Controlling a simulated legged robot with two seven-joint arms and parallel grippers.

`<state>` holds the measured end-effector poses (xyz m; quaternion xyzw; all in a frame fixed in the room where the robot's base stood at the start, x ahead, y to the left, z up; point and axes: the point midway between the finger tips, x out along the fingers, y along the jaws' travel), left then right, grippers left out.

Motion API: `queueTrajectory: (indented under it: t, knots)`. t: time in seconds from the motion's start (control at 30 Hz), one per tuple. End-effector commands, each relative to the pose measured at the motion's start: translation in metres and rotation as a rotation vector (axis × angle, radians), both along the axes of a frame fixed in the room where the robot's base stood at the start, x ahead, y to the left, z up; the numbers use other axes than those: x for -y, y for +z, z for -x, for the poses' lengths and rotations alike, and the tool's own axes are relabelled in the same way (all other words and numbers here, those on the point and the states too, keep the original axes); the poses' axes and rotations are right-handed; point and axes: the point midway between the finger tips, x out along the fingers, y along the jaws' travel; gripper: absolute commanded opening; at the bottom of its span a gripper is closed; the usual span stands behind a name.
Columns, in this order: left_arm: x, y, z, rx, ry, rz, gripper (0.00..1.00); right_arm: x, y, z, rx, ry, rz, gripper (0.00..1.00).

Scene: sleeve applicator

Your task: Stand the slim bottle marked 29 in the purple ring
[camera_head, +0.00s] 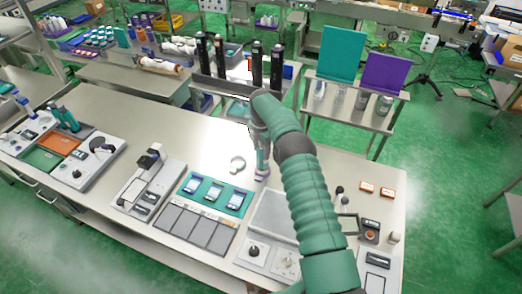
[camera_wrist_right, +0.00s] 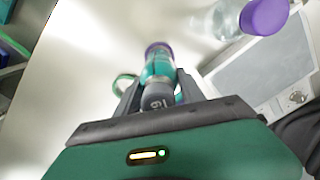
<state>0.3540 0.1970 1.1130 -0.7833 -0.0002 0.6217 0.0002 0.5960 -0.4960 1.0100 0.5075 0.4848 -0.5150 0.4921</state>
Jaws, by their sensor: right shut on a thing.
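My right gripper (camera_head: 262,150) reaches down over the middle of the bench. In the right wrist view the right gripper (camera_wrist_right: 159,92) is shut on a slim bottle (camera_wrist_right: 158,72). The bottle has a teal body and a dark grey end with a marking too small to read surely. Its far end meets a purple band (camera_wrist_right: 157,47); I cannot tell whether this is the purple ring or part of the bottle. In the head view the slim bottle (camera_head: 262,166) looks close to upright, low over the bench. My left gripper is not in view.
A pale green ring (camera_wrist_right: 122,84) lies left of the bottle. A clear bottle (camera_wrist_right: 224,20) with a purple cap (camera_wrist_right: 263,17) is at the upper right. A teal tray (camera_head: 215,197) with small devices and a grey panel (camera_head: 272,214) lie in front. The bench (camera_head: 200,135) behind left is clear.

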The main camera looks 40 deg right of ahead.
Motion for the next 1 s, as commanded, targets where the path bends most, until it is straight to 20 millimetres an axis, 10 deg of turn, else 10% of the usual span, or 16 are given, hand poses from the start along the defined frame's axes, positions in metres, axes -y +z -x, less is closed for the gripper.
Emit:
queueTrajectory:
  t: [1.0]
  knots:
    - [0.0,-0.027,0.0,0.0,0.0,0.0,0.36,0.0,-0.034,0.0,0.001,0.0,0.001,0.0]
